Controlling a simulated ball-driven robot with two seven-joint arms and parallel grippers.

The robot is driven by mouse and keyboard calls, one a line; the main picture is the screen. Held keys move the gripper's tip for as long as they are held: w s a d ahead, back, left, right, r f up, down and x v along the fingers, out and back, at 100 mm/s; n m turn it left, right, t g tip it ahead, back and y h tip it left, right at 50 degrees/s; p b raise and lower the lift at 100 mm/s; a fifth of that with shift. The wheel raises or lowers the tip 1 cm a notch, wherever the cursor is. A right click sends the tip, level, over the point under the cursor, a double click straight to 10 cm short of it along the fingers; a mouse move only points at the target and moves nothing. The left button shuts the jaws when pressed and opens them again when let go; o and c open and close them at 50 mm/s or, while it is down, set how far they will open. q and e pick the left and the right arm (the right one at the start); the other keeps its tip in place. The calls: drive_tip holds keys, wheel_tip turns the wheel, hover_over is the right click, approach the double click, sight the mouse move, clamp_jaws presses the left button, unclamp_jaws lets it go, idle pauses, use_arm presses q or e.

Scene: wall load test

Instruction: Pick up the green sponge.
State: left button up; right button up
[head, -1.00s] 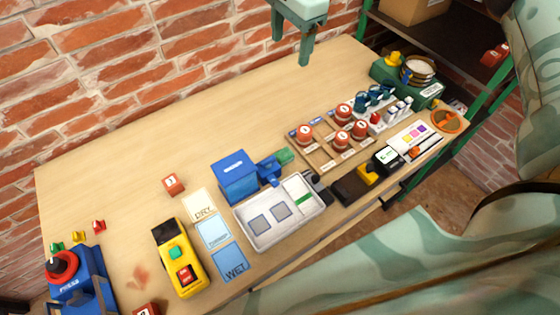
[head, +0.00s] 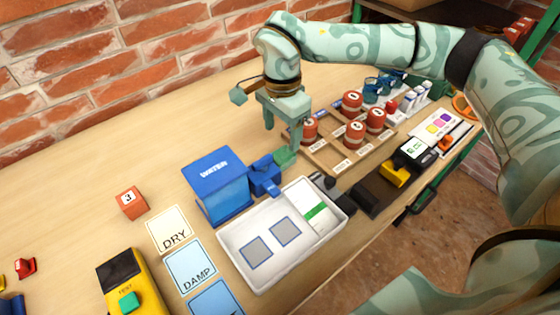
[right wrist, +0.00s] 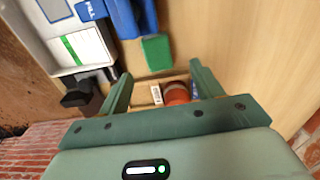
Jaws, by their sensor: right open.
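The green sponge (head: 284,157) is a small green block on the wooden table, just right of the blue water box's spout. In the right wrist view, the sponge (right wrist: 157,52) shows whole, just beyond the fingertips and roughly centred between them. My right gripper (head: 286,143) points down over the sponge with its fingers apart and empty. In the right wrist view, the right gripper (right wrist: 160,70) has its two fingers spread wide. In the head view a finger partly covers the sponge's surroundings. How far above it the tips are, I cannot tell. My left gripper is out of view.
The blue water box (head: 215,186) and its spout (head: 264,178) stand close left of the sponge. A white tray (head: 232,262) lies in front. A wooden rack with red-capped jars (head: 355,135) is close on the right. The back left table is clear.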

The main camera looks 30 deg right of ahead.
sight(284, 153)
wheel_tip(284, 153, down, 3)
drive_tip(key=shift+r+b, duration=0.15)
drive_tip(key=shift+b, duration=0.15)
drive_tip(key=f+b, duration=0.1)
drive_tip(key=f, duration=0.2)
drive_tip(key=f+b, duration=0.1)
drive_tip(key=f, duration=0.1)
drive_tip(key=shift+s+d+f+b, duration=0.15)
drive_tip(key=shift+d+b, duration=0.1)
drive_tip(key=shift+b, duration=0.1)
drive_tip(key=shift+r, duration=0.2)
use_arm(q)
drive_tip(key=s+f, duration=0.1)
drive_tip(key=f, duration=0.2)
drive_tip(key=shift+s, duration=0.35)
use_arm(e)
drive_tip(key=c, duration=1)
